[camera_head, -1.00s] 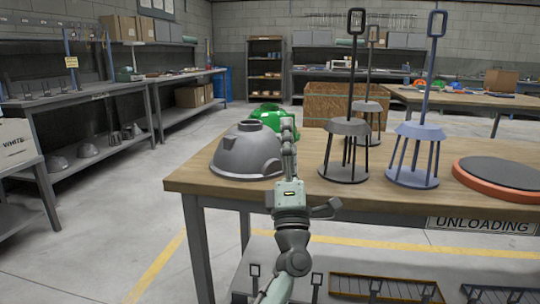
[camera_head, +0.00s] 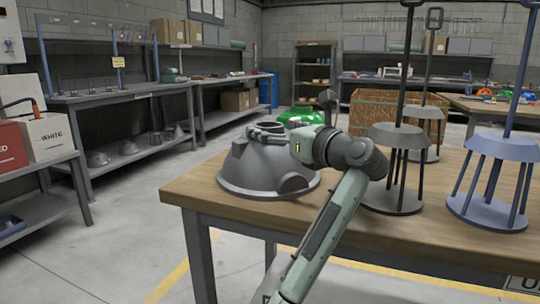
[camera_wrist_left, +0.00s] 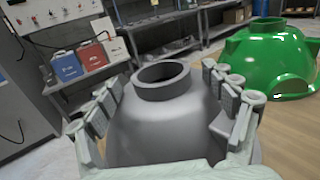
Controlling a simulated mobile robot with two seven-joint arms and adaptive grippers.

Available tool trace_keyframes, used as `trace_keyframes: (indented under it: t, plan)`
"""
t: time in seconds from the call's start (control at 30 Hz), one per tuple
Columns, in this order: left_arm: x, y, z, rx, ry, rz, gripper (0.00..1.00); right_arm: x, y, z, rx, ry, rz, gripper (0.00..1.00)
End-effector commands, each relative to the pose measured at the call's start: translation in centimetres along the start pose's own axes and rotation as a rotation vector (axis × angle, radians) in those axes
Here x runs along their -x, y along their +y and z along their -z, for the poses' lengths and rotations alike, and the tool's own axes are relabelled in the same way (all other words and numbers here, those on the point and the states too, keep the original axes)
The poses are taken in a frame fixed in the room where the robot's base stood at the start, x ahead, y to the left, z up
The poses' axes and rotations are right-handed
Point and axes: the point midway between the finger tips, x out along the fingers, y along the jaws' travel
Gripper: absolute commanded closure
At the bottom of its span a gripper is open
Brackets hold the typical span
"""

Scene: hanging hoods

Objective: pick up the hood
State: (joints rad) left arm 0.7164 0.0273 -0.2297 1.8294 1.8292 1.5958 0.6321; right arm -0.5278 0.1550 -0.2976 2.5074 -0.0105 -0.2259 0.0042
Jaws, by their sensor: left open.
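A grey dome-shaped hood (camera_head: 242,172) with a round neck stands on the near left part of the wooden workbench. My left gripper (camera_head: 265,131) is at the top of this hood in the head view, with its fingers pointing left. In the left wrist view the grey hood (camera_wrist_left: 165,125) fills the middle, with its open neck facing up. The fingers of my left gripper (camera_wrist_left: 167,97) are spread, one on each side of the dome. I cannot tell whether they touch it. A shiny green hood (camera_head: 300,117) stands behind; it also shows in the left wrist view (camera_wrist_left: 270,62). My right gripper is out of view.
Dark and blue stands (camera_head: 490,175) with tall handles stand to the right on the workbench (camera_head: 350,225). A wooden crate (camera_head: 372,112) is behind. Shelving with boxes lies left, beyond an open floor aisle (camera_head: 140,215).

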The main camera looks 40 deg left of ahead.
Motion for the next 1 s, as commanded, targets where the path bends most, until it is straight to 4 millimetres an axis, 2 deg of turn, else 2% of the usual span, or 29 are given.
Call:
trace_keyframes:
  t: [0.13, 0.4, 1.0]
  plan:
    - [-1.7, 0.1, -0.1, 0.0, -0.002, -0.001, 0.17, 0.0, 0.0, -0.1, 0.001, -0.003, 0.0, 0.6]
    - [-2.0, 0.0, 0.0, 0.0, 0.0, 0.0, 0.17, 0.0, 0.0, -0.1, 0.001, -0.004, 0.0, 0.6]
    - [-2.0, 0.0, 0.0, 0.0, -0.001, 0.0, 0.9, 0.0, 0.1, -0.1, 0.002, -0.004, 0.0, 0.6]
